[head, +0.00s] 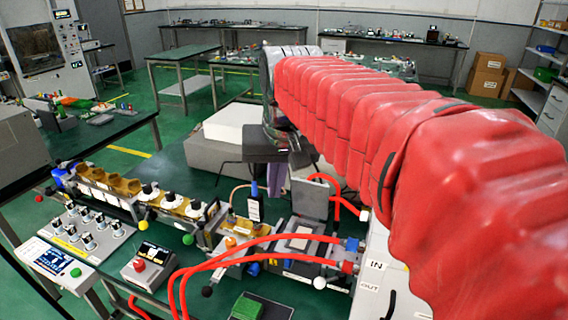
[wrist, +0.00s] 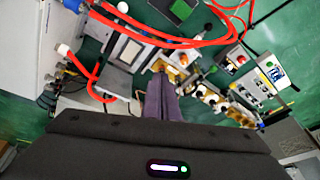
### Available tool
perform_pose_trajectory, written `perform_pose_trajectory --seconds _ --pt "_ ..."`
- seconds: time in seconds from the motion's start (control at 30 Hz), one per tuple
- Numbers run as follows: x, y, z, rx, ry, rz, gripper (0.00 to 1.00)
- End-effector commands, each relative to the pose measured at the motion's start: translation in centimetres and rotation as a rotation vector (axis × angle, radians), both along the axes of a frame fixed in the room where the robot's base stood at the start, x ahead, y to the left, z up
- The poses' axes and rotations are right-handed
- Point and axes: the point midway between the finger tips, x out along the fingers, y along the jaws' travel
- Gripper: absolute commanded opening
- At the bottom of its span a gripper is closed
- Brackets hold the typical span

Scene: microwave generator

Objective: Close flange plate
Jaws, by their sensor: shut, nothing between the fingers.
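A grey plate, which looks like the flange plate (head: 310,200), stands raised behind a grey block with a pale rectangular face (head: 297,241). In the wrist view the plate (wrist: 116,80) lies beside that block (wrist: 130,50). My gripper (head: 275,195) hangs to the left of the plate in the head view, with its purple fingers together and empty. In the wrist view the fingers (wrist: 160,82) point towards the bench, to the right of the plate and apart from it as far as I can tell. The plate's hinge is not clear.
Red hoses (head: 255,243) arch over the front of the block, and another red hose (head: 330,180) loops beside the plate. A row of brass-coloured and white parts (head: 150,196) runs left. A control box with a red button (head: 147,264) stands in front. A white cabinet (head: 375,265) stands right.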

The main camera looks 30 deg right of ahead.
Motion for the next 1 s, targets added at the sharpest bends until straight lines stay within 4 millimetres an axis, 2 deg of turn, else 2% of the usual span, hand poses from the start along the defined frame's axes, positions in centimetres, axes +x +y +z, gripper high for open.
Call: perform_pose_trajectory --seconds 0.1,0.43,0.73,1.0 --pt "2.2 -1.6 0.9 0.015 0.026 -0.052 0.0" --pt "7.3 -6.1 2.4 0.06 0.091 -0.191 0.0" --pt "11.4 -10.8 2.6 0.099 0.149 -0.317 0.0" --pt "14.3 -15.4 1.8 0.135 0.201 -0.43 0.0"
